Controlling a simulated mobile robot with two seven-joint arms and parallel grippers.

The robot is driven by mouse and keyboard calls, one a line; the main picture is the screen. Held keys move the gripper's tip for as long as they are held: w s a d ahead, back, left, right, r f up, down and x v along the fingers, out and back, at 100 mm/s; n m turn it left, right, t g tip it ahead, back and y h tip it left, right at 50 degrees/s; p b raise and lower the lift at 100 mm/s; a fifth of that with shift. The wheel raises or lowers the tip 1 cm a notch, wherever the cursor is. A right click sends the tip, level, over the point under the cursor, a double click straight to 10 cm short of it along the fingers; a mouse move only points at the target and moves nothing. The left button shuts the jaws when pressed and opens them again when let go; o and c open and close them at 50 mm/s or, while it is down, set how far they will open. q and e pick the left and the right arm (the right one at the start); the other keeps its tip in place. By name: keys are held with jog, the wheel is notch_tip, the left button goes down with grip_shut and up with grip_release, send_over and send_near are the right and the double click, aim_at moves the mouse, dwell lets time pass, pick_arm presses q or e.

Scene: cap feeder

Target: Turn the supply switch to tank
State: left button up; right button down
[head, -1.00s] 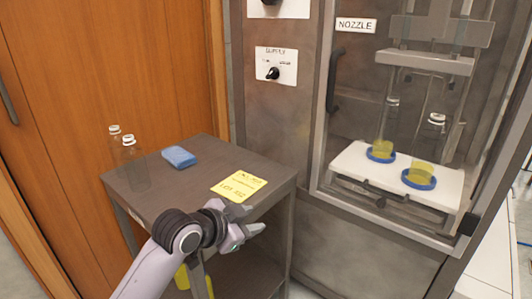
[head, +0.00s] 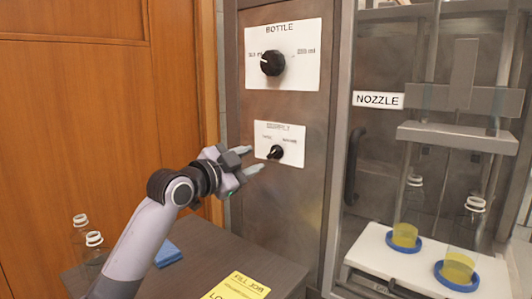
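The supply switch (head: 276,152) is a small black knob on a white plate (head: 293,157) on the grey machine front. Its heading and two small labels are blurred, and I cannot tell for sure which label the knob points to. My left gripper (head: 251,160) is just left of the knob, its two grey fingers apart and empty, pointing toward the plate. It appears close to the knob, but I see no clear contact. My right gripper is not in view.
Above is the bottle plate with a bigger black knob (head: 273,63). To the right, a glazed bay with a dark handle (head: 352,165) holds two bottles with yellow liquid. Below, a dark table (head: 215,252) carries clear bottles, a blue sponge (head: 168,254) and a yellow note (head: 238,287).

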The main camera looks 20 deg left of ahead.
aim_at(273, 153)
pick_arm(q)
jog(key=shift+x, duration=3.4)
jog(key=shift+d, duration=0.15)
grip_shut()
